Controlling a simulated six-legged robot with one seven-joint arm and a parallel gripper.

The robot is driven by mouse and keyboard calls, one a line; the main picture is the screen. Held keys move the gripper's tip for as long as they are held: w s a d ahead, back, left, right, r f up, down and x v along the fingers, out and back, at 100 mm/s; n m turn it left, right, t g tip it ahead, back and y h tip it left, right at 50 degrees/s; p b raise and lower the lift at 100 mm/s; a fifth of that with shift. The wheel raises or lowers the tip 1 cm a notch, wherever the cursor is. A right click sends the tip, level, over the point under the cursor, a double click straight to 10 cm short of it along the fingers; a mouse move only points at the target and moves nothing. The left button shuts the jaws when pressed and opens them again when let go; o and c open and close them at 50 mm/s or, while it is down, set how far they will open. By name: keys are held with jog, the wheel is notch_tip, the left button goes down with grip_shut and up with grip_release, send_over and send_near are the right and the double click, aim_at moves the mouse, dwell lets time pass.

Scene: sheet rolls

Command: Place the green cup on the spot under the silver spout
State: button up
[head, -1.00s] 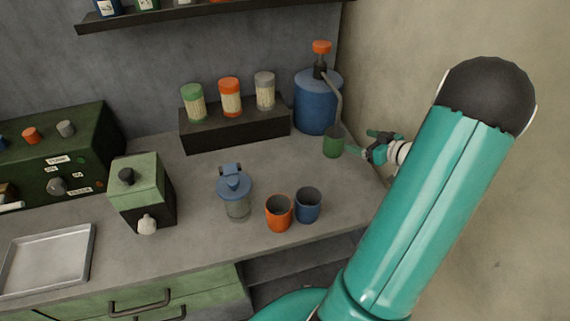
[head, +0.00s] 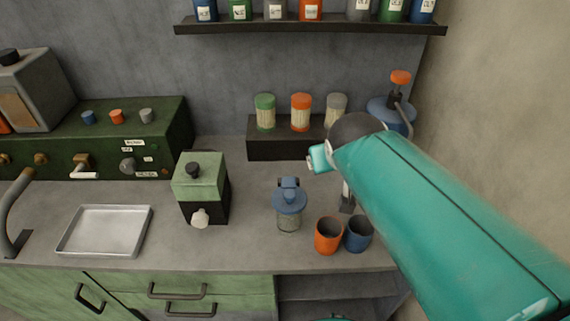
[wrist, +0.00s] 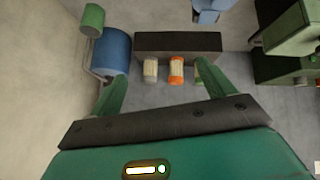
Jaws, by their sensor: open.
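The green cup (wrist: 92,18) shows in the wrist view at the top left, beside the blue tank (wrist: 110,52), apart from my fingers. That view is upside down. In the head view my arm hides the cup. The blue tank (head: 388,112) with an orange-topped pump carries a thin silver spout (head: 405,120); its lower end is hidden in the head view. The spot under it is not visible. My gripper (wrist: 162,86) is open, its two green fingers wide apart with nothing between them.
Several lidded jars (head: 300,112) stand on a dark block (head: 270,149) by the wall. A blue-lidded jar (head: 289,205), an orange cup (head: 328,236) and a blue cup (head: 359,234) stand at the front. A metal tray (head: 105,232) and grey faucet (head: 15,210) are left.

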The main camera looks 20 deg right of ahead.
jog(key=s+a+f+n+g+y, duration=0.1)
jog(key=s+a+y, duration=0.2)
jog(key=s+a, duration=0.5)
jog(key=shift+a+g, duration=0.4)
jog(key=shift+a, duration=0.55)
